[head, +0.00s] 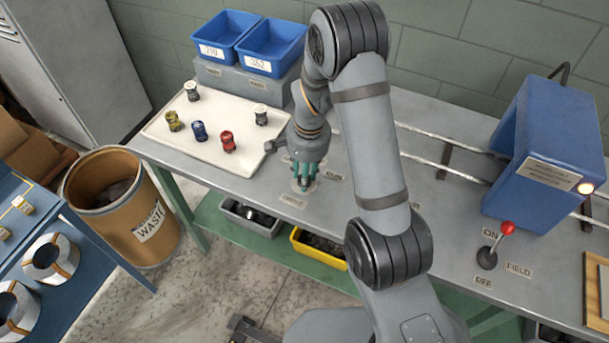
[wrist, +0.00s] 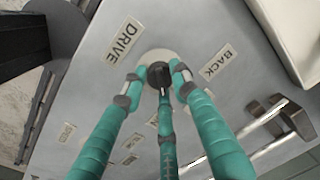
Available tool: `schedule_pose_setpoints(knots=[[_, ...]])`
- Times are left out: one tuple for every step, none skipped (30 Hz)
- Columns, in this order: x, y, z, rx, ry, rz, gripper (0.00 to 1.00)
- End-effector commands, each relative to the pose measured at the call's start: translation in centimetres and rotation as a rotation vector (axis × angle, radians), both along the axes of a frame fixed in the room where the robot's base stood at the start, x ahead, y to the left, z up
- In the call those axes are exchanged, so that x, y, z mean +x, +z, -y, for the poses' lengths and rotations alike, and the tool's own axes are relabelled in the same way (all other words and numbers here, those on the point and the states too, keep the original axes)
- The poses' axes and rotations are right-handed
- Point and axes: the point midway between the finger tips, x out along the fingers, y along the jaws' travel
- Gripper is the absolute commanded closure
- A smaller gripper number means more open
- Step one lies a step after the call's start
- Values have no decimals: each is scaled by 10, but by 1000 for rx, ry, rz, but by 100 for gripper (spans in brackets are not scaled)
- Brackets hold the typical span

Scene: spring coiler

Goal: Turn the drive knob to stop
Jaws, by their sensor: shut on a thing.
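The drive knob (wrist: 158,72) is small and dark and sits on a pale round disc (wrist: 150,56) in the wrist view. My gripper (wrist: 157,82) has its teal fingers closed around the knob. Other small labels nearby are too small to read surely, so I cannot tell which one marks stop or which way the knob points. In the head view my gripper (head: 304,176) reaches down to the bench near its front edge, and its fingers hide the knob.
A white tray (head: 160,132) with several coloured spools lies left of my gripper. Blue bins (head: 226,37) stand behind it. A lever with a red ball (head: 507,228) and a blue machine housing (head: 548,130) are at the right. A WASTE drum (head: 112,215) stands left of the bench.

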Motion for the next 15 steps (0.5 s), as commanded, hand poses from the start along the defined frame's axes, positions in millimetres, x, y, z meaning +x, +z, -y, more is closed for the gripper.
schedule_pose_setpoints(knots=[[-1,-2,-1,1,26,-1,98],[-1,-2,-1,1,44,-2,98],[-1,-2,-1,1,71,-1,98],[0,-2,-1,0,93,-1,98],[0,-2,-1,1,115,-1,98],[-1,-2,-1,1,146,-1,98],[0,-3,-1,1,171,-1,98],[0,-3,-1,0,198,-1,98],[-1,-3,-1,1,233,-2,98],[-1,-3,-1,2,259,-2,98],[0,-3,0,1,285,-2,98],[0,-3,-1,1,319,-2,98],[-1,-2,-1,1,345,-2,98],[0,-2,-1,1,371,-2,98],[0,-2,-1,1,404,-2,98]])
